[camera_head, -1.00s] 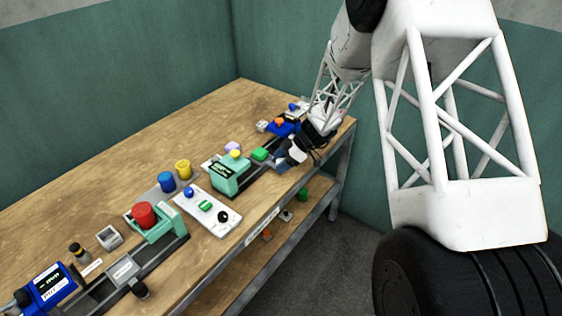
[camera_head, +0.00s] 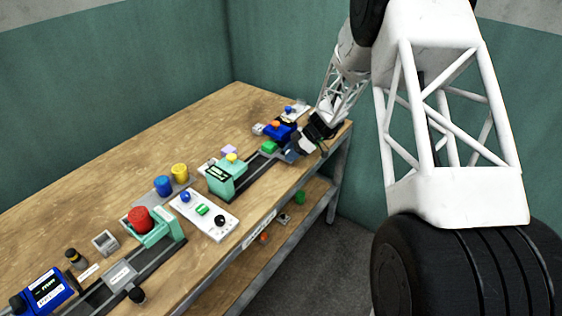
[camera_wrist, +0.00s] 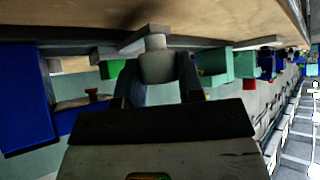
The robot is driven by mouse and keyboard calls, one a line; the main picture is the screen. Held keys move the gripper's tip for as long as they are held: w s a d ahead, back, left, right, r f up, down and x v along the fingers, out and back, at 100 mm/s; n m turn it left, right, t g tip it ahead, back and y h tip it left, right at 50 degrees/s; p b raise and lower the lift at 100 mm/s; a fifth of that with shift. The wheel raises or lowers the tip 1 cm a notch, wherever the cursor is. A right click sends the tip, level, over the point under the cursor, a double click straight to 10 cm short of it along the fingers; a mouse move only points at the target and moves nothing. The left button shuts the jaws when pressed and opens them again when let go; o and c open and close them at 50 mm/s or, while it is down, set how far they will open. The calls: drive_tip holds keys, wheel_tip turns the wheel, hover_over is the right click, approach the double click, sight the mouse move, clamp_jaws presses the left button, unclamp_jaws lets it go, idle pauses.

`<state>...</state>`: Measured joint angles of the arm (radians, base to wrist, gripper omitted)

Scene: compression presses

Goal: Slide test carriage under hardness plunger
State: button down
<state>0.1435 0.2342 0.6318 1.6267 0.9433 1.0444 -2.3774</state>
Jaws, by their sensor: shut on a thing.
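The hardness press (camera_head: 226,180) is a teal block with a yellow top, standing on the bench in the head view. A dark rail (camera_head: 252,176) runs from it toward the upper right. A green block (camera_head: 269,147) lies near the rail's far end, clear of the press; it seems to ride on the test carriage, whose body is mostly hidden. My gripper (camera_head: 293,153) is at that end, beyond the green block. In the wrist view, my gripper (camera_wrist: 158,90) is shut on a grey rounded knob (camera_wrist: 157,62), apparently the carriage handle. The green block (camera_wrist: 115,69) shows beside it. The plunger tip is hidden.
A white panel (camera_head: 214,223) with coloured knobs and a teal press with a red knob (camera_head: 139,219) stand lower left. The bench's front edge is close to the rail.

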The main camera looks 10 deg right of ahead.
drive_tip(key=w+d, duration=0.3)
drive_tip(key=shift+w+d+r, duration=0.1)
drive_tip(key=shift+w+d, duration=0.05)
drive_tip(key=c, duration=0.8)
unclamp_jaws()
drive_tip(key=shift+o, duration=0.2)
drive_tip(key=v, duration=0.7)
drive_tip(key=shift+d+r, duration=0.25)
drive_tip(key=shift+d, duration=0.05)
